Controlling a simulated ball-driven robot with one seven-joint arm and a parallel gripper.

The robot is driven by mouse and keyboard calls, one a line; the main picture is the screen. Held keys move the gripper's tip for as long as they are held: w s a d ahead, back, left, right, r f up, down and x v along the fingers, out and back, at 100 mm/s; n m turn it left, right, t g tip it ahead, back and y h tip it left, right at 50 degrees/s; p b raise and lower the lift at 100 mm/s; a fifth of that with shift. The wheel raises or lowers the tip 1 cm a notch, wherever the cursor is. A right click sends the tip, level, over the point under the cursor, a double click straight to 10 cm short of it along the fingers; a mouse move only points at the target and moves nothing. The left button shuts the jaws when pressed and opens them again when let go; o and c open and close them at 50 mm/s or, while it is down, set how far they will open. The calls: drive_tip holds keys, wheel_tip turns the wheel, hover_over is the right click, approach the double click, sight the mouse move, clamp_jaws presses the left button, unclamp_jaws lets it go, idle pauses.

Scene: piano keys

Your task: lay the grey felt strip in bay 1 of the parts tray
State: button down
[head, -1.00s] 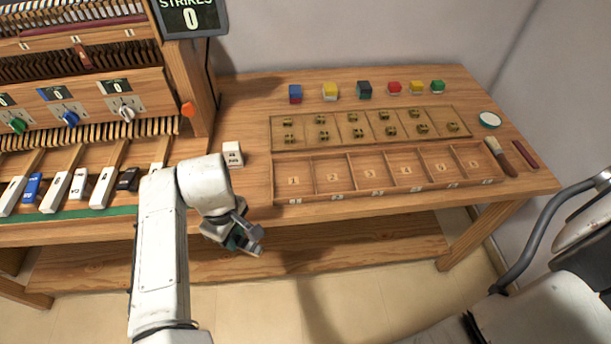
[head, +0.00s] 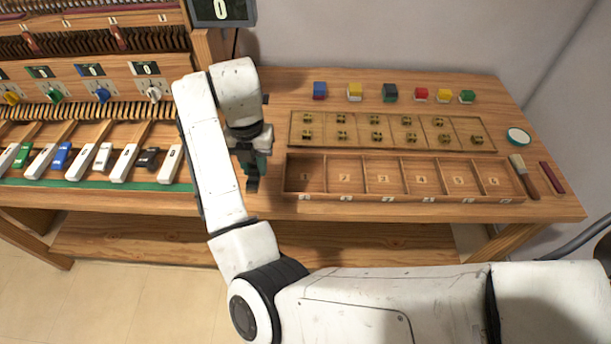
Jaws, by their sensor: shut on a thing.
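The parts tray (head: 325,196) is a long wooden tray of numbered bays along the front of the bench. Bay 1 (head: 304,177) is its leftmost bay and looks empty. My gripper (head: 252,186) points down just left of the tray's left end, near the bench's front edge. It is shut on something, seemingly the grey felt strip. The strip is small and dark between the fingers, and its outline cannot be made out from the gripper.
A shallow tray with several brass pieces (head: 375,136) lies behind the parts tray. Coloured blocks (head: 355,92) stand at the back. A brush (head: 523,178), dark red bar (head: 552,178) and round white-topped tin (head: 518,136) lie right. Piano keys (head: 125,163) are left of my arm.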

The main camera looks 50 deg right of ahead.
drive_tip(key=s+d+f+b, duration=0.2)
drive_tip(key=d+f, duration=0.2)
drive_tip(key=d, duration=0.5)
hover_over(305, 178)
drive_tip(key=f, duration=0.5)
drive_tip(key=shift+a, duration=0.4)
drive_tip(key=shift+d+f+p, duration=0.2)
drive_tip(key=shift+f+p, duration=0.05)
drive_tip(key=shift+f, duration=0.75)
drive_tip(key=shift+d+f+p, duration=0.15)
drive_tip(key=shift+f+p, duration=0.05)
drive_tip(key=shift+f, duration=0.8)
drive_tip(key=shift+s+f, duration=0.1)
drive_tip(key=c, duration=0.9)
unclamp_jaws()
